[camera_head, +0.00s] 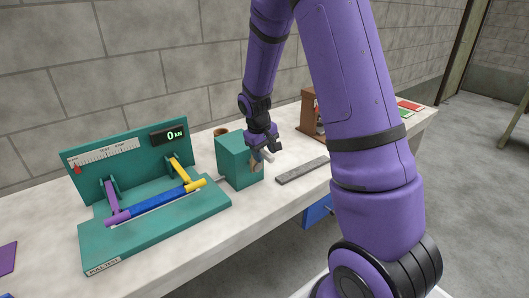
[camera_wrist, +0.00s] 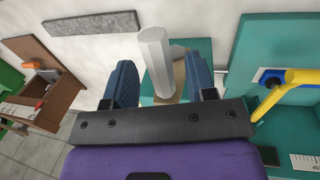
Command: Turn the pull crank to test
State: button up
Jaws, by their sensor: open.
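The pull crank shows in the wrist view as a pale grey faceted handle (camera_wrist: 154,55) standing between my fingers, with a tan crank arm (camera_wrist: 180,72) behind it. In the head view the crank's pale handle (camera_head: 267,156) sticks out at the front of a teal box (camera_head: 240,166). My gripper (camera_wrist: 161,75) is open, with one blue finger on each side of the handle; a gap shows, and contact cannot be told. In the head view my gripper (camera_head: 264,146) is just above the box's front. The teal pull tester (camera_head: 155,232) reads 0 kN on its display (camera_head: 170,135).
A blue bar (camera_head: 155,199) lies between a purple clamp (camera_head: 111,201) and a yellow clamp (camera_head: 180,171) on the tester. A red pointer (camera_head: 77,168) is at the scale's left end. A grey strip (camera_head: 302,170) lies right of the box, and a brown wooden stand (camera_head: 310,114) is behind it.

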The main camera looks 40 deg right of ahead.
jog(key=shift+f, duration=0.1)
grip_shut()
jog(key=shift+d, duration=0.2)
